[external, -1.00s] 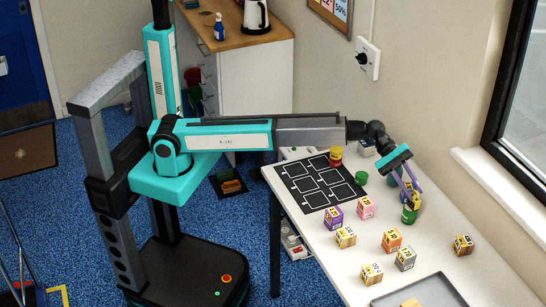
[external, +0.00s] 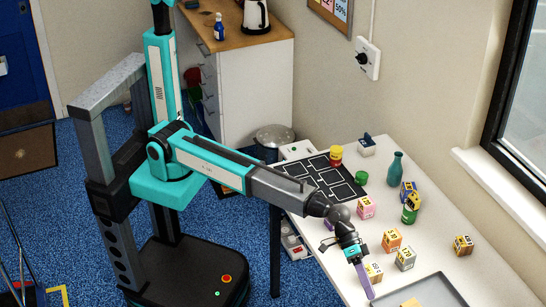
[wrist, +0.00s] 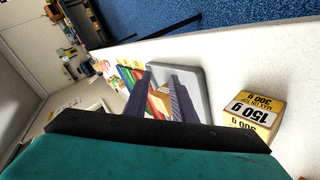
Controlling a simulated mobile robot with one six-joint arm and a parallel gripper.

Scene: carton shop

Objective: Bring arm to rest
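My arm reaches over the white table (external: 450,220), lower than level, with the wrist bent down. My gripper (external: 366,289) hangs above the near part of the table, beside the grey tray (external: 440,287). In the wrist view its two purple fingers (wrist: 160,98) stand apart with nothing held between them. Part of the tray (wrist: 192,80) shows behind the fingers. A yellow-and-white box marked 150 g (wrist: 255,108) is right of them. The lower wrist view is blocked by my teal and black gripper body.
Several small boxes, including a pink one (external: 366,207) and an orange one (external: 392,240), stand nearby. A teal bottle (external: 395,169) and a black mat (external: 318,170) are farther back. A window sill (external: 505,195) borders the right.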

